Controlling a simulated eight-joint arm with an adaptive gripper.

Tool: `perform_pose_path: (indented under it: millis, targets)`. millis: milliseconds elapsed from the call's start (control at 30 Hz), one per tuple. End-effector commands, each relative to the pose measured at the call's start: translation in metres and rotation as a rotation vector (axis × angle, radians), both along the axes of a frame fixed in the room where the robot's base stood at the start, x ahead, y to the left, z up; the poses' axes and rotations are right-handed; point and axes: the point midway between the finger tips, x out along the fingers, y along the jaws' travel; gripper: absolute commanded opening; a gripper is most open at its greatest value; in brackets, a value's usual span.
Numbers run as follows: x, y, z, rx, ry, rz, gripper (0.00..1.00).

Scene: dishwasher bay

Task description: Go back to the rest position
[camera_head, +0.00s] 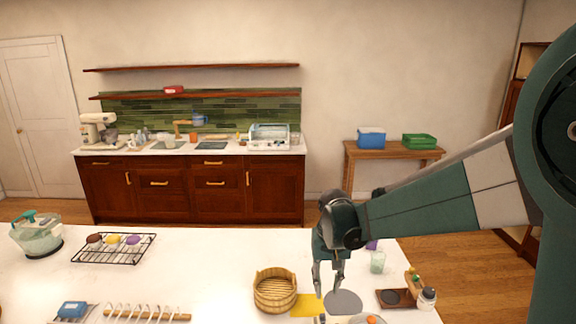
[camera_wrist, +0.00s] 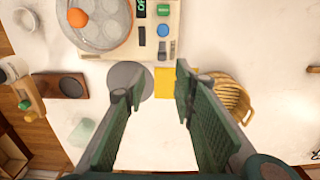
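My gripper (camera_head: 328,287) hangs fingers-down over the white counter (camera_head: 210,270), right of the wooden basket (camera_head: 275,291). In the wrist view my gripper (camera_wrist: 160,88) is open, with nothing between its fingers. Below it lie a grey disc (camera_wrist: 128,75) on the left and a yellow square (camera_wrist: 165,80), with the basket (camera_wrist: 232,97) to the right. The disc (camera_head: 344,302) and the yellow square (camera_head: 306,305) also show in the head view. I cannot tell the exact height of the fingertips above the counter.
In the wrist view, a cooking appliance (camera_wrist: 174,12) with a clear-lidded pot is at the top. A black rack (camera_head: 114,249) and white dish rack (camera_head: 140,312) are left.

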Motion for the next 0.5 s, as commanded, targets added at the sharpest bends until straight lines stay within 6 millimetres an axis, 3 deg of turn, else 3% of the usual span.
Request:
perform_pose_path:
  millis: [500]
  targets:
    - [-0.051, -0.024, 0.036, 0.012, -0.119, 0.0, 0.27]
